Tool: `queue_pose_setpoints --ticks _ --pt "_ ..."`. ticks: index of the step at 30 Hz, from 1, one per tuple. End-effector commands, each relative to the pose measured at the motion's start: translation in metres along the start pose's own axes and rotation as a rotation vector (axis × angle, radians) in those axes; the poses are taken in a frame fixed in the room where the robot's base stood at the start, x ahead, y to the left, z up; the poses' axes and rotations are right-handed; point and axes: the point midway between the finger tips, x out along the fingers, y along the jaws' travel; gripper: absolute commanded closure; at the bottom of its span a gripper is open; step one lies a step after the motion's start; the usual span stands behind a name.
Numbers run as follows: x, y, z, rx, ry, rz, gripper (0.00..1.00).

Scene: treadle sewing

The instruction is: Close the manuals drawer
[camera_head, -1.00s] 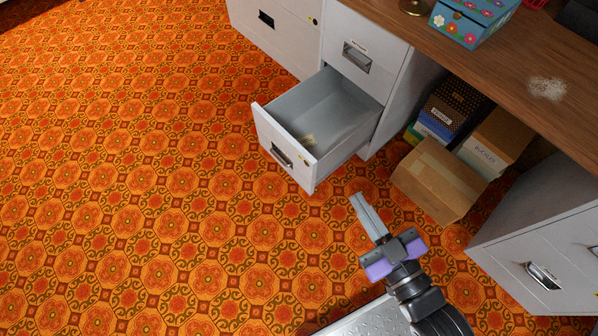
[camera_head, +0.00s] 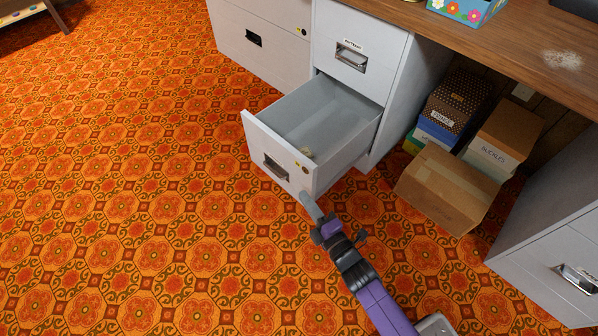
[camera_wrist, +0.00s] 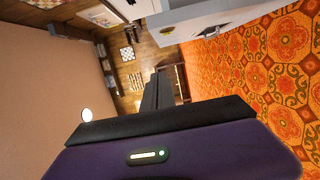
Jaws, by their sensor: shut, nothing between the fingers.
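In the wrist view, the shut fingers (camera_wrist: 157,92) point away, beside a pale panel with a handle.
The drawer above (camera_head: 350,57) is shut. Another grey cabinet (camera_head: 550,240) stands at the right. Patterned carpet (camera_head: 130,210) is free at the left.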

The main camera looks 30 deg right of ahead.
Motion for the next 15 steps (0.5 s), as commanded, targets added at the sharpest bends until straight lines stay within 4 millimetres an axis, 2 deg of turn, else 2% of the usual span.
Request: queue_pose_setpoints --ticks 5,15 --pt "0.013 -0.001 0.0 -0.014 0.001 0.002 1.0" --pt "0.077 -0.001 0.0 -0.012 0.0 0.003 1.0"
